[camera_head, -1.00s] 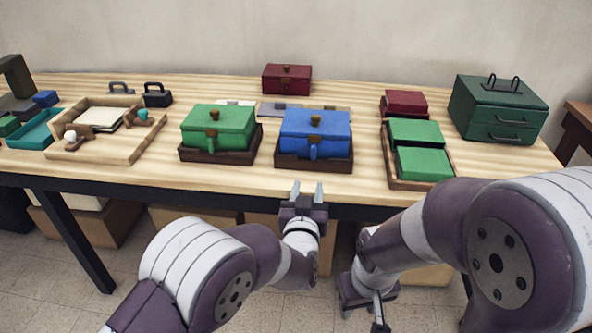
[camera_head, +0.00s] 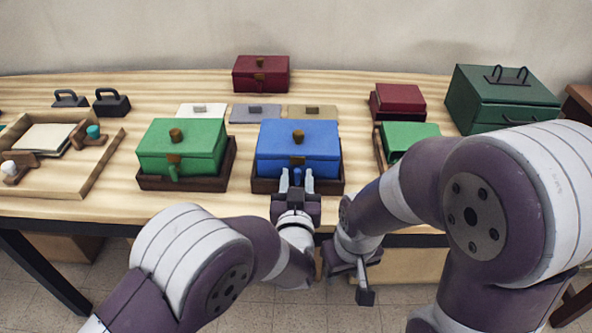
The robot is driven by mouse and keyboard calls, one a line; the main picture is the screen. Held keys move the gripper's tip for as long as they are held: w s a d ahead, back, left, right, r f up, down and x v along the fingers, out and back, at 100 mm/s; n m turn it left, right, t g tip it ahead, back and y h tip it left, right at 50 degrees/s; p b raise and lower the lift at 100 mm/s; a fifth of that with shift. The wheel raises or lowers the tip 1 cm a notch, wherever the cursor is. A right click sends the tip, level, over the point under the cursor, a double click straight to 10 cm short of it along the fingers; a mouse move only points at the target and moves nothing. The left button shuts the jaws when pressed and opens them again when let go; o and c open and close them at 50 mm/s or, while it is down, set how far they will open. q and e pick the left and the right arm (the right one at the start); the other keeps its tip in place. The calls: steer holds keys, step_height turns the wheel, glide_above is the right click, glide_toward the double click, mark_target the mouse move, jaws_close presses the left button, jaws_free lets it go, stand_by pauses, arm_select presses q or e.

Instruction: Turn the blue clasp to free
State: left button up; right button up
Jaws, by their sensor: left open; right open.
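The blue box (camera_head: 299,140) with a brown knob on its lid sits in a dark brown tray (camera_head: 331,185) near the table's front edge. Its blue clasp (camera_head: 297,175) hangs at the middle of the front face, below a brown plate. My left gripper (camera_head: 296,183) is open at the front of the blue box, with one finger on each side of the clasp. I cannot tell whether the fingers touch it. My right gripper (camera_head: 364,286) is in front of the table, below its edge, and away from the boxes.
A green box (camera_head: 182,144) with a green clasp stands to the left. A dark red box (camera_head: 261,74) and flat plates (camera_head: 257,113) lie behind. A wooden tray (camera_head: 97,167) is at left.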

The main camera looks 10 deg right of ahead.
arm_select(q)
steer(key=shift+s, duration=0.1)
jaws_close()
steer(key=n+b, duration=0.1)
steer(key=n, duration=0.1)
steer(key=n+b, duration=0.4)
steer(key=shift+a+f, duration=0.15)
steer(key=shift+f, duration=0.1)
steer(key=n+b, duration=0.9)
steer(key=b, duration=0.2)
steer(key=shift+f+n, duration=0.15)
steer(key=shift+n, duration=0.25)
steer(key=shift+a+r+n+b, duration=0.1)
steer(key=shift+r+n+b, duration=0.1)
steer(key=shift+n+b, duration=0.95)
